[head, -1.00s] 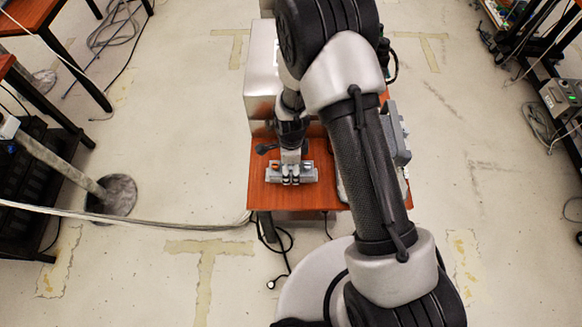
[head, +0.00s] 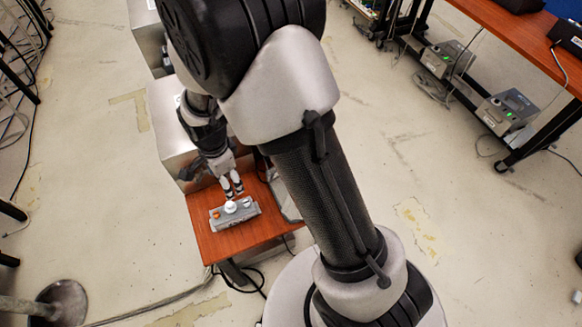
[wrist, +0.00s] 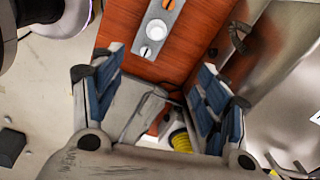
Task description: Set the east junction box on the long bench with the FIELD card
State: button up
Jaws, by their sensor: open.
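A grey oblong box (head: 234,214) with a white round knob and an orange part lies on a small wooden table; I cannot tell if it is the east junction box. It also shows in the wrist view (wrist: 156,32), beyond the fingertips. My gripper (head: 232,188) is just behind the box in the head view, with a small gap in the picture. In the wrist view my gripper (wrist: 158,75) is open, its blue-padded fingers wide apart with nothing gripped. A long wooden-topped bench (head: 512,32) stands at the upper right. No FIELD card can be made out.
The small table (head: 212,244) has metal cabinets (head: 170,125) behind it. My arm hides its right part. Grey units with green lights (head: 508,112) sit below the long bench. Open floor (head: 400,150) lies between the two. Cables (head: 240,282) trail near the table.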

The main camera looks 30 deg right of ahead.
jog(key=s+d+r+n+t, duration=0.1)
jog(key=s+d+r+n, duration=0.25)
jog(key=r, duration=0.35)
jog(key=s+d+r+n+t, duration=0.1)
jog(key=s+d+r+n, duration=0.2)
jog(key=r, duration=0.5)
jog(key=s+d+r+n+t, duration=0.1)
jog(key=s+d+r+n, duration=0.1)
jog(key=s+r+n, duration=0.4)
jog(key=s+d+r+n+t, duration=0.1)
jog(key=s+d+r+n, duration=0.1)
jog(key=s, duration=0.5)
jog(key=shift+s+d+r+n, duration=0.25)
jog(key=shift+r+n, duration=0.4)
jog(key=shift+r, duration=0.55)
